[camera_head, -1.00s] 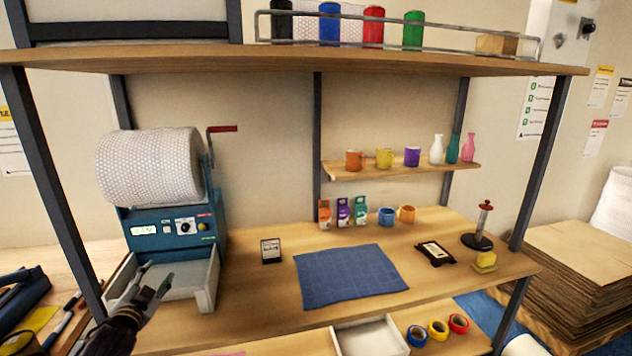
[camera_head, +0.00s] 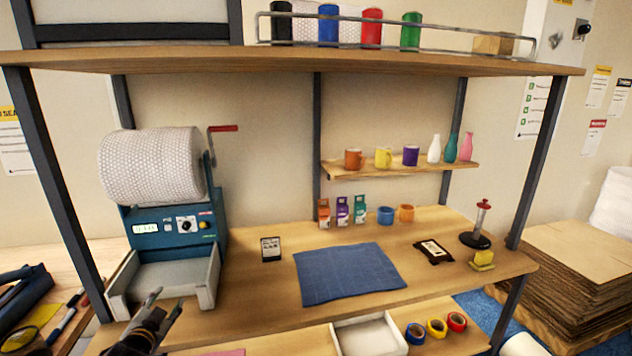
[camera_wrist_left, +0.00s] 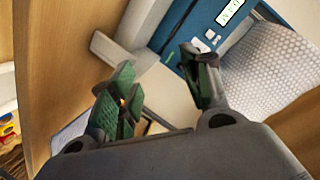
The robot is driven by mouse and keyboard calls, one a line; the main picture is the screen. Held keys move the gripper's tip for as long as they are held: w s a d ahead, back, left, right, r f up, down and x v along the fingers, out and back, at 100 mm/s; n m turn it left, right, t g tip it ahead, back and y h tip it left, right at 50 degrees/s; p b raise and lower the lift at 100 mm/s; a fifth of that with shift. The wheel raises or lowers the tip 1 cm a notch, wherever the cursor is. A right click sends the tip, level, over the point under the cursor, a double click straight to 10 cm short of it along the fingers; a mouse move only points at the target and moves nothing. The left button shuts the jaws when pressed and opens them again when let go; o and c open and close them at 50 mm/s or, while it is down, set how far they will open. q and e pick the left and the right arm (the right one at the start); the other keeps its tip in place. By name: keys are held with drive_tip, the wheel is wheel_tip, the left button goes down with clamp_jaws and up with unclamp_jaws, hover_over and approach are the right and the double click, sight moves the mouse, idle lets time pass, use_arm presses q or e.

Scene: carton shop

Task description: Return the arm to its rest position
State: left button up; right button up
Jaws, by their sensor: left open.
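My left gripper (camera_head: 165,304) is low at the left of the head view, in front of the open tray (camera_head: 207,294) of the blue bubble-wrap machine (camera_head: 160,236). Its fingers are apart with nothing between them. In the left wrist view the green-padded fingers (camera_wrist_left: 160,93) stand apart, with the tray and part of the machine (camera_wrist_left: 222,22) beyond them. My right gripper is not in view.
A blue mat (camera_head: 350,274) lies on the bench (camera_head: 270,302) right of the machine. A shallow white box (camera_head: 369,338) and several tape rolls (camera_head: 437,328) are at the front edge. Dark shelf posts (camera_head: 58,190) stand on both sides.

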use_arm(q)
drive_tip(key=s+d+f+n+g+h, duration=0.1)
drive_tip(key=s+d+f+g, duration=0.4)
drive_tip(key=s, duration=0.4)
drive_tip(key=s+d+f+n+g+h, duration=0.15)
drive_tip(key=s+d+f, duration=0.25)
drive_tip(key=s+d, duration=0.4)
drive_tip(key=s+d+f+n+g+h, duration=0.1)
drive_tip(key=s+d+f+g, duration=0.45)
drive_tip(key=s, duration=0.45)
wheel_tip(320, 180, down, 32)
drive_tip(key=s, duration=0.3)
drive_tip(key=s+a+f, duration=0.2)
drive_tip(key=s+f, duration=0.8)
drive_tip(key=s, duration=0.1)
drive_tip(key=s+a+f+g, duration=0.1)
drive_tip(key=s+a+f, duration=0.1)
drive_tip(key=s+f, duration=0.8)
drive_tip(key=shift+s+f+g, duration=0.2)
drive_tip(key=shift+s+g, duration=0.1)
drive_tip(key=shift+s, duration=0.3)
drive_tip(key=shift+c, duration=0.4)
